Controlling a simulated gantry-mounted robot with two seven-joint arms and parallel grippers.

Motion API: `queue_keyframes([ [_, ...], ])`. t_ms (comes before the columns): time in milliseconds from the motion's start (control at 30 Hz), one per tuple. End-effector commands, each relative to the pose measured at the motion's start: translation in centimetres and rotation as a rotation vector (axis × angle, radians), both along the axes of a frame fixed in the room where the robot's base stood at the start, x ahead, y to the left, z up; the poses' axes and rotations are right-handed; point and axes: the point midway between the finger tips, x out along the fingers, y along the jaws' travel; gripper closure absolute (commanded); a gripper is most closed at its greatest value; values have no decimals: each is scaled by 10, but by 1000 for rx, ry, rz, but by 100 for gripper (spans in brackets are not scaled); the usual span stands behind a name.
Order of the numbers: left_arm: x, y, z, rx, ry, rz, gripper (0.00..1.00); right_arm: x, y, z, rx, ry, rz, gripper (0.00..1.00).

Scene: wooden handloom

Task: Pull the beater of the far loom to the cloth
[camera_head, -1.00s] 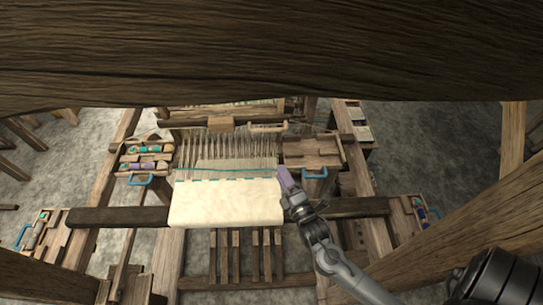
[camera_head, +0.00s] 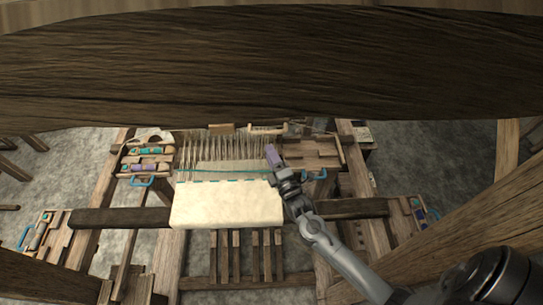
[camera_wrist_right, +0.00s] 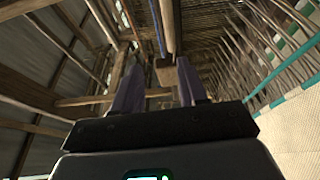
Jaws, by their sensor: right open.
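The far loom carries cream cloth (camera_head: 228,207) on its front beam, with a teal thread line along its far edge. Pale warp threads (camera_head: 205,147) run away from it. My right gripper (camera_head: 272,153), with purple finger pads, is open over the right side of the warp, just beyond the cloth. In the right wrist view the two fingers (camera_wrist_right: 158,88) stand apart, and the square end of a wooden bar (camera_wrist_right: 167,73) shows between or beyond them. I cannot tell whether this bar belongs to the beater, or whether it touches the fingers. My left gripper is out of view.
A dark beam (camera_head: 250,70) crosses the top of the head view and hides the loom's back. Wooden trays (camera_head: 147,162) with coloured bobbins flank the warp on the left, and another tray (camera_head: 310,152) is on the right. Treadles (camera_head: 235,255) hang below the cloth.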

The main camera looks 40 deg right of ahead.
Motion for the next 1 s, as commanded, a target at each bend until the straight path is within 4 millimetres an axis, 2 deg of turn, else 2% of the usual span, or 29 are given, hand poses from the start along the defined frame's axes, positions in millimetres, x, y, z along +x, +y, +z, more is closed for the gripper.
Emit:
queue_keyframes([
  [33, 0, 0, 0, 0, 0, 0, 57, 0, 0, 0, 0, 0, 0, 63],
  [200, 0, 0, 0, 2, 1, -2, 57, 0, 0, 0, 0, 0, 0, 89],
  [300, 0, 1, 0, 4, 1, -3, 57, 0, 0, 0, 0, 0, 0, 100],
  [1000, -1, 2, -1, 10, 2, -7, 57, 0, 0, 0, 0, 0, 0, 100],
])
